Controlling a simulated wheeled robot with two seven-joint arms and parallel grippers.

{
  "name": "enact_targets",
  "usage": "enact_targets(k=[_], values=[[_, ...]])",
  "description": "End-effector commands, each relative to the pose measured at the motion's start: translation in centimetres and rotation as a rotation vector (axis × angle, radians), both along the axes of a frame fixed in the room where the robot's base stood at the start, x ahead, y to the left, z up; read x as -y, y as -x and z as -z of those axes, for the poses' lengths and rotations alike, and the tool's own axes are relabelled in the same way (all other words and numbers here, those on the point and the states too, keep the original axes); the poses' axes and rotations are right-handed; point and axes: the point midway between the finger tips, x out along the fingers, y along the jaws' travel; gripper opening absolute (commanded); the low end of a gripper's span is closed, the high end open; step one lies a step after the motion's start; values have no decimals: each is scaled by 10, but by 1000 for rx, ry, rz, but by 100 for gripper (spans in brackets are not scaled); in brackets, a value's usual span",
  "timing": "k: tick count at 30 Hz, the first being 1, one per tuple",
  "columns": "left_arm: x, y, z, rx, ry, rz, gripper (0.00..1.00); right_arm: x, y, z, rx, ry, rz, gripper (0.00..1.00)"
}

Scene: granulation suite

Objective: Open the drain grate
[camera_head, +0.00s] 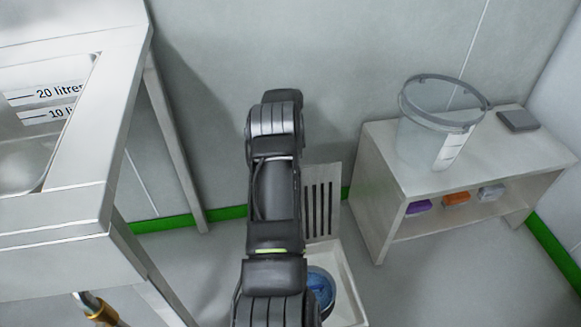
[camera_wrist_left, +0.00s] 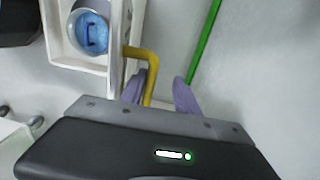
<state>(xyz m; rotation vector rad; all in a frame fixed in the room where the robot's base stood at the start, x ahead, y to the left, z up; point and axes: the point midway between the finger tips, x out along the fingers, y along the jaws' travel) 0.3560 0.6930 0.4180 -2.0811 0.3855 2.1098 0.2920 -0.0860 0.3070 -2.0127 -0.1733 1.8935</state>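The slotted drain grate (camera_head: 321,202) stands raised, roughly upright, at the back of a white drain basin (camera_head: 347,297) in the head view. In the left wrist view the grate (camera_wrist_left: 117,45) shows nearly edge-on beside the basin (camera_wrist_left: 62,58). A yellow bent handle (camera_wrist_left: 148,62) comes off the grate. My left gripper (camera_wrist_left: 161,92) is open, its fingers apart, with the handle's end between them, nearer the left finger. In the head view my arm hides this gripper and part of the basin. My right gripper is not in view.
A round blue thing (camera_head: 319,287) sits inside the basin. A steel sink table (camera_head: 85,150) stands at left. Floor between basin and shelf is clear.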

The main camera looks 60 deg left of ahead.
Motion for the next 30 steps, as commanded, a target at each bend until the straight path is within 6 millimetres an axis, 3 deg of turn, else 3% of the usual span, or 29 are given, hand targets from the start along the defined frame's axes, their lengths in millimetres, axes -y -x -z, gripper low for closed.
enact_targets(k=[13,24,30], values=[[0,-2,-7,4,-1,1,34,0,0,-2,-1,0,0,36],[-5,-3,-63,4,-2,1,34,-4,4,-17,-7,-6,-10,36],[-5,-3,-78,2,0,0,34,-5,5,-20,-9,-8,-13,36]])
